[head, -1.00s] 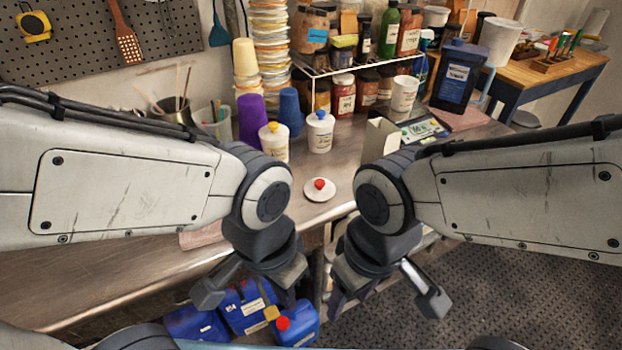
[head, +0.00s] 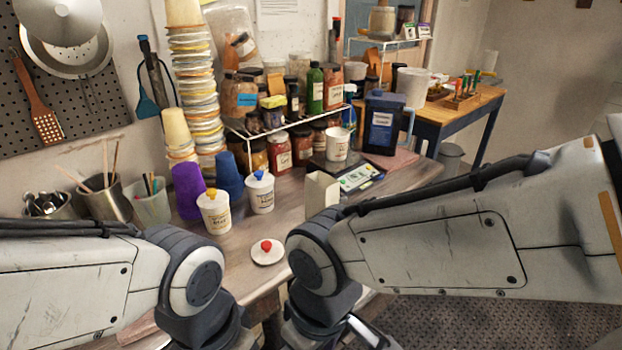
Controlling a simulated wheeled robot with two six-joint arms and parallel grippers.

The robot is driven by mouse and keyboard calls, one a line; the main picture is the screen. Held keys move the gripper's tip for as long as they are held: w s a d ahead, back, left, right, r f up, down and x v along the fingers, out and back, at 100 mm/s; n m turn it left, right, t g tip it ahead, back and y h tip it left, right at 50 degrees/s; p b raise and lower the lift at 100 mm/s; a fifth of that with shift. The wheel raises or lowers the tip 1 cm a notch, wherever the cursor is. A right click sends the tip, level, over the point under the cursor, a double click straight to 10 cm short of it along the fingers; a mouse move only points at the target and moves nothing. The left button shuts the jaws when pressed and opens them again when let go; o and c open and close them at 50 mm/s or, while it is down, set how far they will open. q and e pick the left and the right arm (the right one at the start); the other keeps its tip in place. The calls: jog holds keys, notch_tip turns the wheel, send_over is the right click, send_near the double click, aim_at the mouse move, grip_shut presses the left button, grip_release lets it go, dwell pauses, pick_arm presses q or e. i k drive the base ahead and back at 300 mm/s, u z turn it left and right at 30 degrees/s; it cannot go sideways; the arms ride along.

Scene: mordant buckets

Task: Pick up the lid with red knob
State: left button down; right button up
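The lid with the red knob (head: 267,253) is a small round white lid. It lies on the bench with its knob up, near the front edge, between my two arms. Two white pots stand behind it, one with a yellow knob (head: 214,211) and one with a blue knob (head: 260,192). My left arm ends to the left of the lid and my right arm just to its right. Both grippers are below the bottom edge of the head view, so their fingers are hidden. Nothing is seen touching the lid.
A purple cup (head: 187,190) and a blue cup (head: 229,175) stand behind the pots. A white carton (head: 321,192) and a scale (head: 360,178) are at the right. A wire rack (head: 285,124) with several jars is at the back. Bare bench (head: 236,267) surrounds the lid.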

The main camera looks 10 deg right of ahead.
aim_at(266, 251)
jog(key=z, duration=2.15)
jog(key=k, duration=0.95)
jog(key=u, duration=0.9)
jog(key=i, duration=1.05)
